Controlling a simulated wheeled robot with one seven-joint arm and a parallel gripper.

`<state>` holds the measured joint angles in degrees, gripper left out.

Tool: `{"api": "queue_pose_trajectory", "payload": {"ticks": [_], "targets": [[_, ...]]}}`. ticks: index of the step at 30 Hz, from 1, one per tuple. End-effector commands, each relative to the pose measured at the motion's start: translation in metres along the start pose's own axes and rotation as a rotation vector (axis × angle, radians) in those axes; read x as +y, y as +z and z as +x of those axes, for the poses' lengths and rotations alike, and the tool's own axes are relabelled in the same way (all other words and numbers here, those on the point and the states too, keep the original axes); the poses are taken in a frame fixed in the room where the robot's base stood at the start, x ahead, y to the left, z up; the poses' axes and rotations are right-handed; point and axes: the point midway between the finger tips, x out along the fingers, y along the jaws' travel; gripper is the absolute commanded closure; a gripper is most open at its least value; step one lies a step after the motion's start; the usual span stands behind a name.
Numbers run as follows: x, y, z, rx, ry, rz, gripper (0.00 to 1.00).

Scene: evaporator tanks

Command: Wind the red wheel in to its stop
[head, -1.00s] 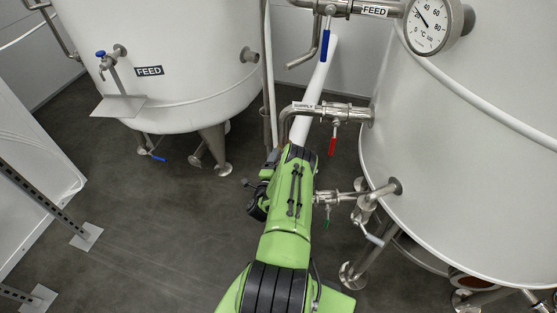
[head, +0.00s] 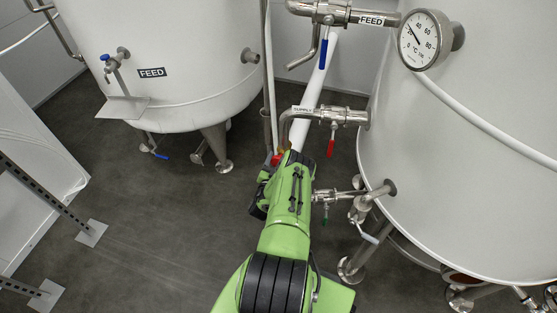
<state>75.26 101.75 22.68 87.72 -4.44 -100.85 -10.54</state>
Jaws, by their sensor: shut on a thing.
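A small red patch (head: 276,159), perhaps part of the red wheel, shows at the far end of my green arm. An orange-yellow bit shows just above it, too small to make out. The rest of whatever is there is hidden behind the arm. My gripper is hidden behind the arm's far end too, so its jaws and their contact with the wheel do not show. How far the wheel is wound cannot be seen.
A supply pipe (head: 300,113) with a red lever (head: 331,148) runs close above the arm's end. A green-handled valve (head: 326,210) sits to its right. A right tank (head: 470,170) with a dial (head: 419,40) and a left tank (head: 170,60) flank the arm.

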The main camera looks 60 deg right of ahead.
Motion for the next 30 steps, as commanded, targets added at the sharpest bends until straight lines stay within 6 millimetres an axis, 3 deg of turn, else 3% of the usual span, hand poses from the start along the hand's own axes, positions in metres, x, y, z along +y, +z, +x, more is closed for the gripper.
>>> {"api": "queue_pose_trajectory", "payload": {"ticks": [30], "targets": [[-0.0002,0.0001,-0.0018,-0.006,-0.003,-0.965,0.63]]}}
